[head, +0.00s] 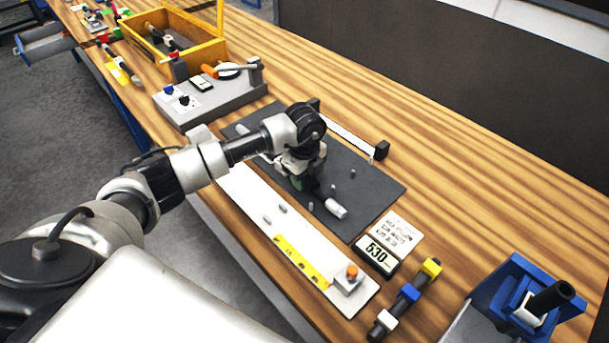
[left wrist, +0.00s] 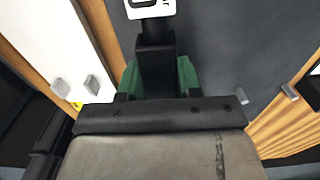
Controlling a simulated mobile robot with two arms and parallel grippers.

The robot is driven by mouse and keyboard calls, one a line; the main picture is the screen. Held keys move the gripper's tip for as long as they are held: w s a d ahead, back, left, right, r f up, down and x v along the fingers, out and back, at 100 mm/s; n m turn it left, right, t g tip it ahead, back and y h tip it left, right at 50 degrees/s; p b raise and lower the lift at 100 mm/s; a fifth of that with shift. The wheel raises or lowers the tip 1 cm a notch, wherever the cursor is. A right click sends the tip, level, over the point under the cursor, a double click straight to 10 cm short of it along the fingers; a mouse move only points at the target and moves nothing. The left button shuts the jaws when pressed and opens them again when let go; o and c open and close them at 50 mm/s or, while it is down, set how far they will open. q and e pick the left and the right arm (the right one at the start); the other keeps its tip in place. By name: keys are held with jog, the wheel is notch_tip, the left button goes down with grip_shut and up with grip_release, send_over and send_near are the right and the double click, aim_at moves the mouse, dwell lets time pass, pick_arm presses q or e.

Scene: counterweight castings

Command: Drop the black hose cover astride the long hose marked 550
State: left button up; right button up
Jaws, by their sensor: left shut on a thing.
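My left gripper (head: 305,182) is low over the dark mat. In the left wrist view its green fingers (left wrist: 158,78) are shut on a black block (left wrist: 156,62), which looks like the hose cover. A narrower black hose (left wrist: 158,32) runs out past the block to a white label (left wrist: 150,9), whose number is cut off. In the head view a pale hose end (head: 336,209) shows beside the gripper; the arm hides most of the hose. I cannot tell whether the cover touches the hose. My right gripper is not in view.
The grey mat (head: 385,195) carries several short pegs. A white board (head: 255,195) with pegs and a yellow scale lies along the front. A sign (head: 378,253) reads 530. A banded hose (head: 406,298), a blue holder (head: 500,290) and a yellow crate (head: 205,52) stand around.

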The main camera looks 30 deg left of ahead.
pick_arm(q)
jog(key=shift+f, duration=0.4)
jog(key=o, duration=0.8)
jog(key=shift+r, duration=0.15)
jog(key=shift+r+p, duration=2.5)
jog(key=shift+r, duration=0.95)
jog(key=shift+f, duration=0.15)
